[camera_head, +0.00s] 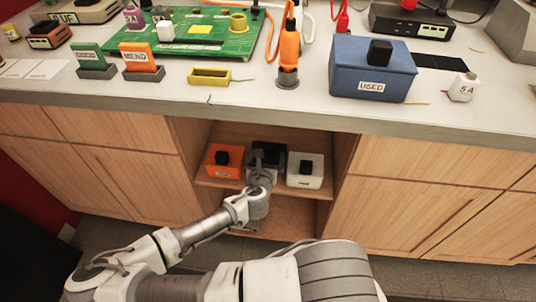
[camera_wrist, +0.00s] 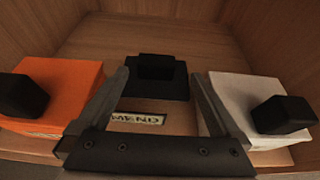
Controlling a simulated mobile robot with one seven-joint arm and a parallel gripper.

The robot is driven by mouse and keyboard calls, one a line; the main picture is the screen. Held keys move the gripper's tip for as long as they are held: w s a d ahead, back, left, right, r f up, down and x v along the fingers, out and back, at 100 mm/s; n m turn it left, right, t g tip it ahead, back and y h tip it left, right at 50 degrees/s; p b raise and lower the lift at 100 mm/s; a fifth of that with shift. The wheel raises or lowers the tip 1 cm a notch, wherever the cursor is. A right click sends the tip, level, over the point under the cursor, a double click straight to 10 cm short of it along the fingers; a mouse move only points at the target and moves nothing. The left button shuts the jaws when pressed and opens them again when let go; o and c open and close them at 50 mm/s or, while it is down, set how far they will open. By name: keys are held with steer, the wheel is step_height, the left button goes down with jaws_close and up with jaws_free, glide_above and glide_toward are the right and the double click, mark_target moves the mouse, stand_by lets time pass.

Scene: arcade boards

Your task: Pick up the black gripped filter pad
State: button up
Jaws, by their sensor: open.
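The black filter pad (camera_wrist: 156,88) with a raised black grip block (camera_wrist: 157,66) on it sits in the open shelf bay, between an orange block and a white block. In the head view the black pad (camera_head: 279,157) is partly hidden behind my gripper (camera_head: 262,160). In the wrist view my gripper (camera_wrist: 160,80) is open and empty. Its two fingers point into the bay, one toward each side of the black pad. I cannot tell how far the fingertips are from it. A small white label (camera_wrist: 137,118) with dark letters shows in front of the pad.
The orange block (camera_head: 224,168) stands close on the left and the white block (camera_head: 305,177) close on the right, each with a black knob. Wooden bay walls surround them. The countertop (camera_head: 290,113) overhangs above, holding a blue USED box (camera_head: 365,88) and a green board (camera_head: 235,45).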

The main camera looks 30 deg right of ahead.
mark_target(267, 148)
steer(key=x, duration=0.1)
steer(key=b+x, duration=0.1)
steer(key=x, duration=0.1)
steer(key=b+x, duration=0.1)
steer(key=x, duration=0.1)
steer(key=shift+w+a+f, duration=0.15)
steer(key=shift+w+f, duration=0.05)
steer(key=shift+w, duration=0.05)
steer(key=shift+w+d+f, duration=0.1)
steer(key=shift+w+d, duration=0.2)
steer(key=shift+w, duration=0.15)
steer(key=shift+c, duration=0.3)
steer(key=c, duration=1.4)
step_height(267, 148, up, 10)
steer(key=p, duration=0.4)
